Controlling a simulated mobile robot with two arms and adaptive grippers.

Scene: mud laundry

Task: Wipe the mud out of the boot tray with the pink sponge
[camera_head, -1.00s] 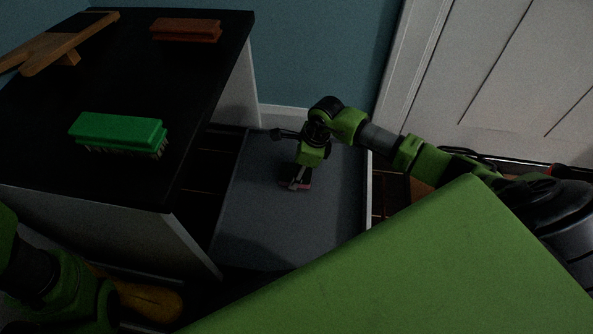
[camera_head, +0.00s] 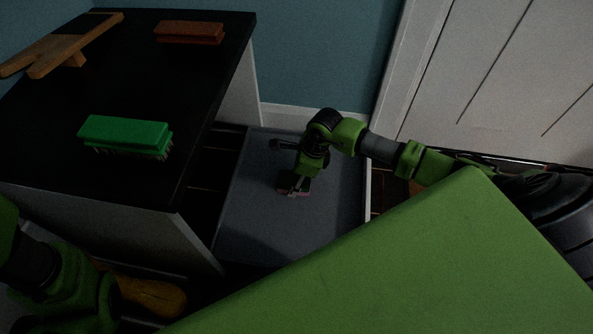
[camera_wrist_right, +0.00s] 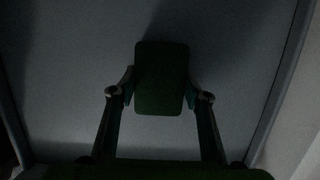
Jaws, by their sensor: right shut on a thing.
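The boot tray (camera_head: 250,225) is a flat grey tray on the floor beside the black-topped bench; it fills most of the right wrist view (camera_wrist_right: 85,60). My right gripper (camera_head: 293,190) points down over the middle of the tray, shut on the sponge (camera_head: 284,193). A pink edge of the sponge shows low at the tray in the head view. In the right wrist view, the sponge (camera_wrist_right: 161,78) shows a dark green face between the two fingers (camera_wrist_right: 160,98). I cannot make out clear mud on the dim tray surface. My left gripper is out of view.
The bench top (camera_head: 150,85) holds a green brush (camera_head: 126,135), a reddish-brown brush (camera_head: 190,32) and a wooden piece (camera_head: 65,45). A yellow-brown object (camera_head: 150,296) lies low at the left. A white door (camera_head: 500,75) stands behind on the right.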

